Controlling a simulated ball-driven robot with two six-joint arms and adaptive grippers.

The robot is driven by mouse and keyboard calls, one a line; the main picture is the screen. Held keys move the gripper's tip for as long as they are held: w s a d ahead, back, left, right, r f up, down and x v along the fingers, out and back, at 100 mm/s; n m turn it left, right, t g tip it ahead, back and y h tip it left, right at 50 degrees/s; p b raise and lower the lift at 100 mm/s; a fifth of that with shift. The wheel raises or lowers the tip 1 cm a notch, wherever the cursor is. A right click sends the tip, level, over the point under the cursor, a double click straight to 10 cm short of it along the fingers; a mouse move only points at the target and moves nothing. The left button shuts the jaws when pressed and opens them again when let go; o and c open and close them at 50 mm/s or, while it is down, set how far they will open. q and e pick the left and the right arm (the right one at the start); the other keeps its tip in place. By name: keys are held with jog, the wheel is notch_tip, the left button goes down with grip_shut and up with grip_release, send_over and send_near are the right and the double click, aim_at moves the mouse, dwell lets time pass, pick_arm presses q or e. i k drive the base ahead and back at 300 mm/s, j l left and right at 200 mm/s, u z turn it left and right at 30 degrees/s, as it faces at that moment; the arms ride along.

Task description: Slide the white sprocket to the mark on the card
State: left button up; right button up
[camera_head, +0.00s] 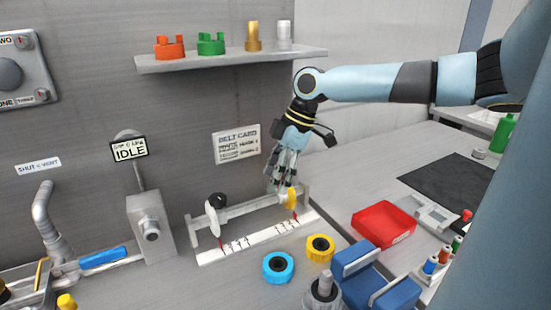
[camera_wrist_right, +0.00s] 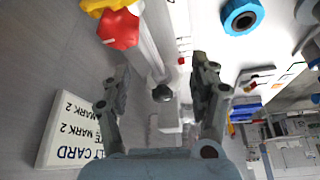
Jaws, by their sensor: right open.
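The white sprocket (camera_head: 212,218) stands on the left part of a rail (camera_head: 250,206), beside a black knob. A printed scale strip (camera_head: 262,236) with red pointers lies below the rail. The belt card (camera_head: 237,144) is on the wall; in the wrist view the card (camera_wrist_right: 76,132) appears upside down with "MARK 2" lines. My right gripper (camera_head: 280,180) points down near the rail's right end, close to a yellow piece (camera_head: 291,197). I cannot make out the white sprocket there. My left gripper is out of view.
A blue ring (camera_head: 278,267) and a yellow ring (camera_head: 320,247) lie in front of the rail. A red tray (camera_head: 384,223) and a blue block (camera_head: 370,280) stand to the right. A shelf (camera_head: 230,60) with coloured parts is above. A grey housing (camera_head: 150,228) stands left.

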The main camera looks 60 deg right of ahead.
aim_at(218, 218)
jog(key=k, duration=1.5)
